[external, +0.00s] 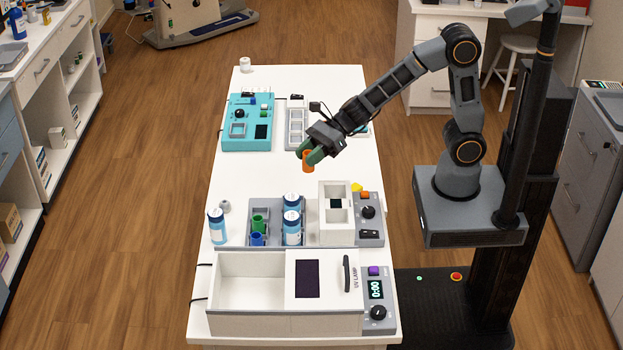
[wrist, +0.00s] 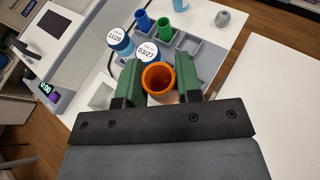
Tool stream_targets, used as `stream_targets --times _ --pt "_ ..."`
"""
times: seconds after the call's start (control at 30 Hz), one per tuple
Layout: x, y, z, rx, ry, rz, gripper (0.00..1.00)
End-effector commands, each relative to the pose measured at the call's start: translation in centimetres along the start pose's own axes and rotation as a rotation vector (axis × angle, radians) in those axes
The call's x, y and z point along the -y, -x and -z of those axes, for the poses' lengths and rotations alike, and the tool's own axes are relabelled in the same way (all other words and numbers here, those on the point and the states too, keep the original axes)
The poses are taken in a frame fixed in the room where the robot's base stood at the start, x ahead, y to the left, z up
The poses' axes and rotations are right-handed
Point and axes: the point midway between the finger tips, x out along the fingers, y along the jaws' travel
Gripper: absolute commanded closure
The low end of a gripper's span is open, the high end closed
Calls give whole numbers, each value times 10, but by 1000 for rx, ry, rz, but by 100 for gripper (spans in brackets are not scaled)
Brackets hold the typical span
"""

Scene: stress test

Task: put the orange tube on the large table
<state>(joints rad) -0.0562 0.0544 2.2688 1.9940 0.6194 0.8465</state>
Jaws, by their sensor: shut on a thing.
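The orange tube (external: 307,161) is between the green fingers of my gripper (external: 308,155), above the large white table (external: 345,110). In the wrist view my gripper (wrist: 159,80) is shut on the orange tube (wrist: 159,79), whose open round top faces the camera. The tube looks roughly upright in the external view. It appears held clear of the tabletop, but its lower end's exact height is hard to tell.
A grey rack (external: 273,208) holds blue and green tubes and white-blue bottles. The UV lamp box (external: 260,322) stands at the near end. A teal device (external: 247,142) is at the back left. The table's middle, left of my gripper, is clear.

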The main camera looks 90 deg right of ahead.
Motion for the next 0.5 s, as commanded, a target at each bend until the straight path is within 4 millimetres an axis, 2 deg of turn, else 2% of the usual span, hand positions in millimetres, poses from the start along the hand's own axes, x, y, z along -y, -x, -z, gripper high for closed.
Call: stream_targets --times 0.17,0.27,0.4,0.5 --pt "54 24 14 7 -45 121 90" --pt "96 54 28 12 -88 225 90" --pt "146 112 56 16 -136 348 90" --pt "167 155 79 17 -157 401 90"
